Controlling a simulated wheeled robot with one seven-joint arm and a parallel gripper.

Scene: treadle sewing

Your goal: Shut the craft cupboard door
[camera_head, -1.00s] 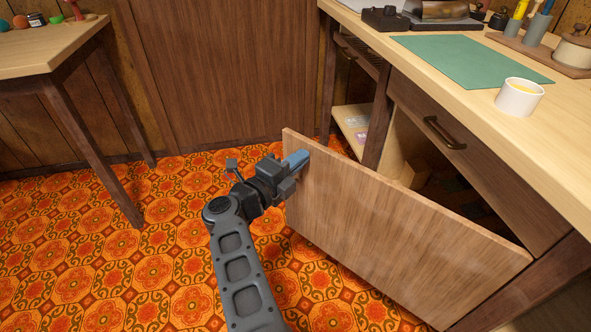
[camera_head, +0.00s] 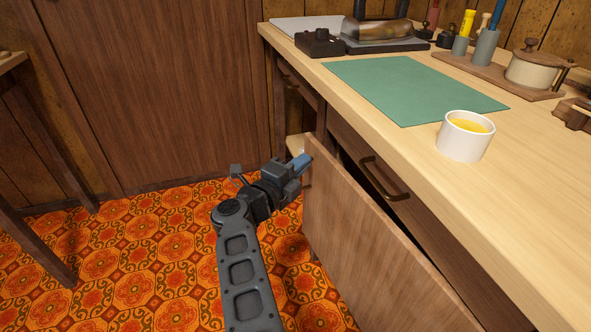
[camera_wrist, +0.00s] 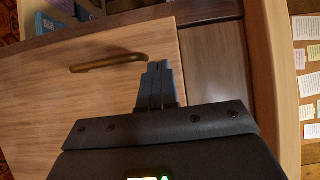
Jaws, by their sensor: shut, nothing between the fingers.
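The wooden cupboard door (camera_head: 365,262) stands partly open below the workbench, with a narrow dark gap between it and the cupboard front. My gripper (camera_head: 301,161) is at the upper left edge of the door, on its outer side, with its blue-grey fingers close to or touching the surface. In the wrist view my gripper (camera_wrist: 157,72) has its fingers together with nothing between them. A wood panel with a bar handle (camera_wrist: 108,63) lies beyond the fingers there. Most of the cupboard's inside is hidden by the door.
The workbench top (camera_head: 420,147) carries a green mat (camera_head: 410,88), a white cup with yellow contents (camera_head: 465,138) and a lidded pot (camera_head: 535,70). A drawer handle (camera_head: 383,180) juts out above the door.

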